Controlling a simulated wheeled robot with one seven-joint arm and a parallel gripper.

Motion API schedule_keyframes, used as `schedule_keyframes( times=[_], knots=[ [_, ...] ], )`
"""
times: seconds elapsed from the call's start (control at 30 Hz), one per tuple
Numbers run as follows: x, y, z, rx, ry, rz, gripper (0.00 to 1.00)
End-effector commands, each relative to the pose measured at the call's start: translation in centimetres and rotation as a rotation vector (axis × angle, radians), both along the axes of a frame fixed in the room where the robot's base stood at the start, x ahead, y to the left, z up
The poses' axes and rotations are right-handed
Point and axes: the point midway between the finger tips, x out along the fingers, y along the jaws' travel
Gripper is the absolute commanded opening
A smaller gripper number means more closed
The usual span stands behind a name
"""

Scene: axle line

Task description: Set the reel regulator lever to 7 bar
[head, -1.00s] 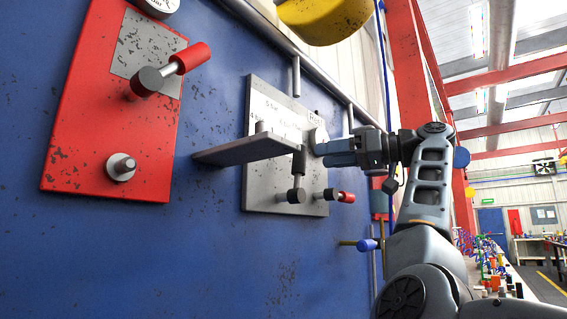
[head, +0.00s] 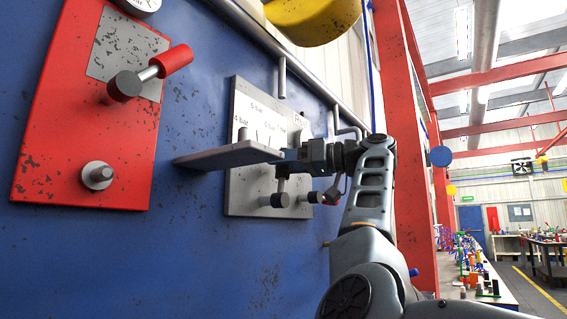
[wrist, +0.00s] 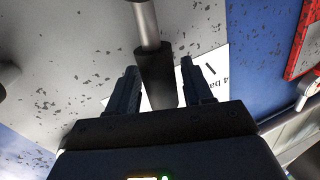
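The regulator panel is a grey plate (head: 245,110) on the blue wall, with bar labels such as 4 bar and 6 bar. Its lever (head: 281,184) rises from a round hub low on the plate; its upper part is hidden behind my gripper (head: 284,162) in the head view. In the wrist view the lever has a grey shaft and a black grip (wrist: 155,72). My gripper (wrist: 158,78) has its two fingers apart, one on each side of the grip. I cannot tell whether either finger touches it. A 4 bar label shows behind the right finger.
A grey shelf (head: 228,155) juts out just left of my gripper. A short red-ended handle (head: 328,197) sits right of the lever. A red panel (head: 60,130) with a red-gripped lever (head: 150,74) is at left. A yellow drum (head: 312,18) hangs above.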

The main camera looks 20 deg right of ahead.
Motion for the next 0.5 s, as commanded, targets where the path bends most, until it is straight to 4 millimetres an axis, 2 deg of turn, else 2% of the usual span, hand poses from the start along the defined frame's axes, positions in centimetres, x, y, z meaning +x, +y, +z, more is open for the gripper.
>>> schedule_keyframes(
  times=[0.07,0.5],
  knots=[
    [-0.01,-0.01,0.0,0.0,0.0,0.0,0.42],
    [-0.01,-0.02,0.01,0.0,0.0,0.0,0.0]
  ],
)
